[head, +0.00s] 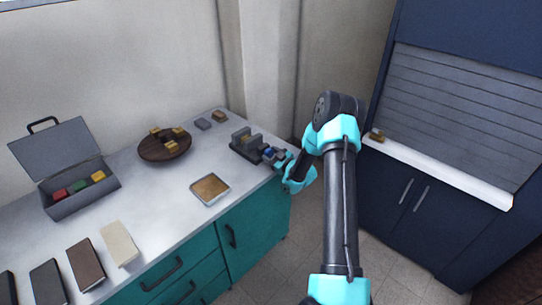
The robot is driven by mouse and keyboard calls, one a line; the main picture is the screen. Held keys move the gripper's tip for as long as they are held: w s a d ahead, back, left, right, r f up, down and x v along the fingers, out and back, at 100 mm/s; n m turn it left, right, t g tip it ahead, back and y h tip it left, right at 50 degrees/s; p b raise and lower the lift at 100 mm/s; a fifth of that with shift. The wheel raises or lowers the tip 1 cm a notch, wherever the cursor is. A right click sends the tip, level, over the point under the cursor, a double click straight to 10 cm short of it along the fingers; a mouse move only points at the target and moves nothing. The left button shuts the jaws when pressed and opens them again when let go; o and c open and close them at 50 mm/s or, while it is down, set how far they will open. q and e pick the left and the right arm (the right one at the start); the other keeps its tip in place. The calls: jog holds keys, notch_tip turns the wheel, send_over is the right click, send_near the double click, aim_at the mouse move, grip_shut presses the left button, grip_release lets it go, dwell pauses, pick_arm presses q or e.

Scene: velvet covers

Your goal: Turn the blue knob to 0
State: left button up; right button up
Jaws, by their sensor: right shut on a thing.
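A dark grey device (243,147) with raised blocks stands at the right end of the white counter. A small blue knob (268,151) shows at its right end, next to my right gripper. My right gripper (279,158), cyan and black, reaches in from the right and is shut on the blue knob. The fingers partly cover the knob, and its marks and setting are too small to read. My left gripper is out of view.
On the counter (160,205) are an open grey toolbox (82,190) with coloured blocks, a round brown tray (150,152) with small brass-coloured pieces, a square tan tray (210,189) and several flat slabs at the front left. A dark blue cabinet (420,190) stands to the right.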

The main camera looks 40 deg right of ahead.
jog(key=shift+n, duration=0.6)
jog(key=o, duration=0.9)
jog(key=s, duration=1.7)
jog(key=shift+s+d, duration=0.25)
